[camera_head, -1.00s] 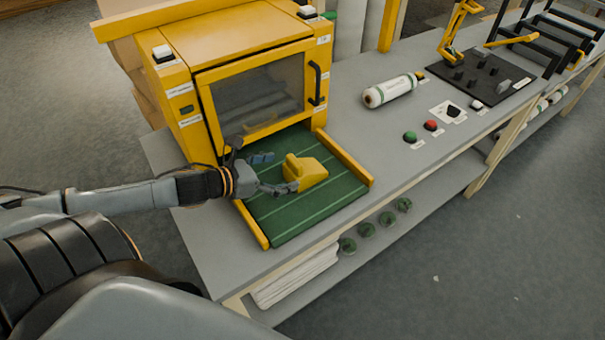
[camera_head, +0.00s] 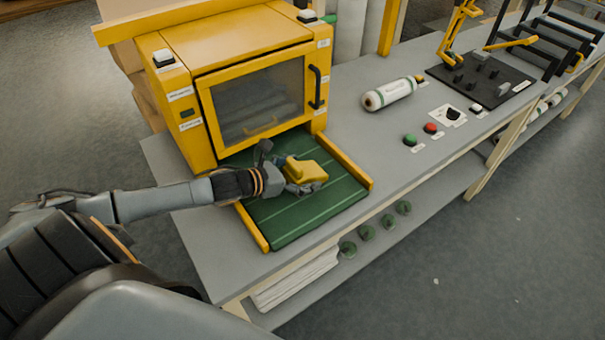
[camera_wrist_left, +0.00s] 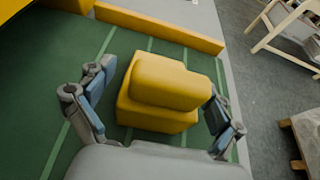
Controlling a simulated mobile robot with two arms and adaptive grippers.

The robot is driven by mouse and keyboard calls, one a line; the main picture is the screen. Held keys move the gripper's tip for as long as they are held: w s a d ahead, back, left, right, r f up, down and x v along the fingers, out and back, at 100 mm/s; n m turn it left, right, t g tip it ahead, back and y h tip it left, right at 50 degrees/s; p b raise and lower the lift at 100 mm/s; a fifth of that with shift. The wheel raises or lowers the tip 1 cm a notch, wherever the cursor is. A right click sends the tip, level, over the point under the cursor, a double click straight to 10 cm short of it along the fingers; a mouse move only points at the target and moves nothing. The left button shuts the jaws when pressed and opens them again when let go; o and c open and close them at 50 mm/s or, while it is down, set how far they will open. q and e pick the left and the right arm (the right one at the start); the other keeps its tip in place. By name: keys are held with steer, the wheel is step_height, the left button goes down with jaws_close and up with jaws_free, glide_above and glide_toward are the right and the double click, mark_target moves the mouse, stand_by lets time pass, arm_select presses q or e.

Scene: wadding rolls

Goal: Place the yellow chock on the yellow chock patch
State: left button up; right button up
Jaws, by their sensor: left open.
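The yellow chock (camera_head: 308,171) sits on the green mat (camera_head: 318,206) in front of the yellow cabinet. It also shows in the left wrist view (camera_wrist_left: 165,90), a block with a rounded raised top. My left gripper (camera_head: 288,174) is at the chock, its fingers on either side of it. In the left wrist view the gripper (camera_wrist_left: 157,95) is open, with a gap beside the left finger and the right finger close to the chock; I cannot tell whether that finger touches. I cannot pick out a yellow chock patch. My right gripper is not in view.
The yellow cabinet (camera_head: 177,83) with a glass door stands behind the mat. Yellow rails (camera_head: 343,163) edge the mat. A white roll (camera_head: 389,93), green button (camera_head: 410,139), red button (camera_head: 430,128) and black board (camera_head: 500,92) lie to the right. The grey bench front is clear.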

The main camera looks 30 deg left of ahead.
arm_select(q)
steer(key=c, duration=1.9)
steer(key=shift+r, duration=0.1)
